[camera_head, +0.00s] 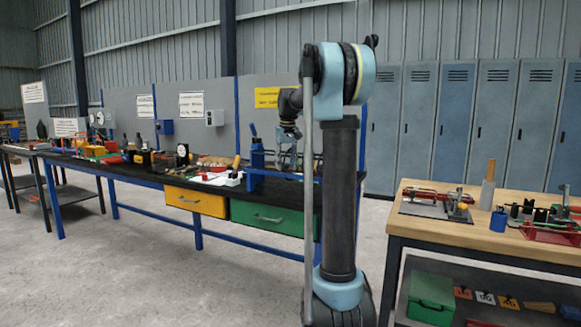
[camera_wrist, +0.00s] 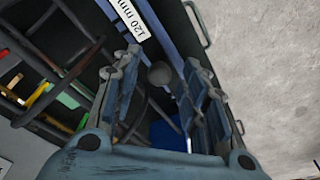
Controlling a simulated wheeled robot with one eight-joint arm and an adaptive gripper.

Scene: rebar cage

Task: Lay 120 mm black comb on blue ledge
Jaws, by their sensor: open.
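My gripper (camera_head: 287,155) hangs at the right end of the long black-topped bench, by a blue upright. In the wrist view its two fingers (camera_wrist: 160,62) are apart, and I see nothing held between them. A blue ledge (camera_wrist: 168,28) runs past the fingertips, with a white "120 mm" label (camera_wrist: 132,18) beside it. I cannot tell the ledge's exact height from the fingers. I cannot pick out the 120 mm black comb with certainty; dark bars lie at the left of the wrist view. A small grey round shape shows between the fingers.
The long bench has a yellow drawer (camera_head: 196,202) and a green drawer (camera_head: 270,217). Tools and boxes crowd its top. A wooden workbench (camera_head: 480,236) with red fixtures stands at right. Lockers (camera_head: 455,120) line the wall. The concrete floor (camera_head: 130,275) in front is clear.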

